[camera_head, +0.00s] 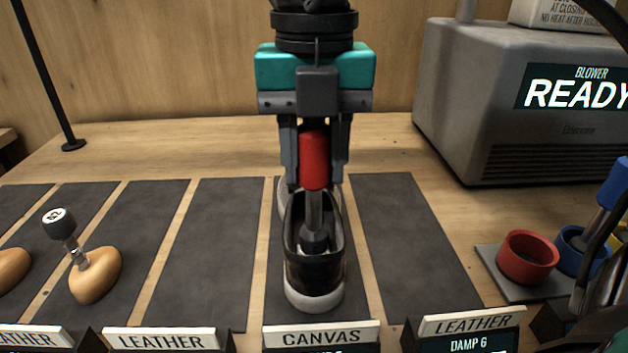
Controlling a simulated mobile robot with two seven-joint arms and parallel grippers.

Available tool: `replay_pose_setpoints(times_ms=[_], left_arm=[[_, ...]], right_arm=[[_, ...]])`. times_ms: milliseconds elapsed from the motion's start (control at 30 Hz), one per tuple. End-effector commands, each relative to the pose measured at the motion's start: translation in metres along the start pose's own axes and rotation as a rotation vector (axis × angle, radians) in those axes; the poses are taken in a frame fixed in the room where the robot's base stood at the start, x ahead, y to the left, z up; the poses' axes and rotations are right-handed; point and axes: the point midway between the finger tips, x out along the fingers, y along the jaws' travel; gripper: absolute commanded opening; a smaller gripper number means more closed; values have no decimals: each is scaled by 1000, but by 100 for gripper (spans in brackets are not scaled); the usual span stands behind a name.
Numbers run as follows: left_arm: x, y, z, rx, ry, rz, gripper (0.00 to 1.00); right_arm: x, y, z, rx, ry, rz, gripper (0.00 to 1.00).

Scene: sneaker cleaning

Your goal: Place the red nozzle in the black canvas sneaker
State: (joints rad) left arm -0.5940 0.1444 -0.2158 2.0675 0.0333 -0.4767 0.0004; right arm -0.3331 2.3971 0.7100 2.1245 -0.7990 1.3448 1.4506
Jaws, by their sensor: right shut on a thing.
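My right gripper (314,180) comes down from the top middle and is shut on the red nozzle (315,158), holding it upright by its red grip. The nozzle's grey stem and dark tip point down into the opening of the black canvas sneaker (304,274). The sneaker has a white sole and stands on a dark mat behind the CANVAS label. The tip overlaps the inside of the shoe; whether it touches the insole cannot be told. My left gripper is not in view.
A grey blower (500,100) reading READY stands at the back right. A red cup (527,258) and a blue cup (580,250) sit at the right, with a blue-handled nozzle by the blue one. A wooden shoe form (96,276) with a knob lies left.

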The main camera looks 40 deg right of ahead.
Motion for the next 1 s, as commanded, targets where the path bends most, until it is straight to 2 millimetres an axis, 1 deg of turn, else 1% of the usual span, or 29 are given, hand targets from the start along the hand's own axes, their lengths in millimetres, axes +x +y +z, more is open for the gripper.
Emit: replay_pose_setpoints(times_ms=[33, 133, 400, 533, 567, 800, 1000], left_arm=[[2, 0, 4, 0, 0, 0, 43], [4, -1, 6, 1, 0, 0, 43], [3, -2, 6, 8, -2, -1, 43], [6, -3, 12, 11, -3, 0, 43], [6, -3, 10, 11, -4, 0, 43], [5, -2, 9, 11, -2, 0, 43], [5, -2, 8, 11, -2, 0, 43]], right_arm=[[11, 0, 0, -1, 3, -2, 0], [25, 0, 0, -1, 2, -1, 0], [26, 0, 0, 0, -1, 0, 0], [31, 0, 0, 0, -1, -1, 0], [30, 0, 0, 0, 0, -1, 39], [29, 0, 0, 0, 0, -1, 62], [29, 0, 0, 0, 1, -1, 63]])
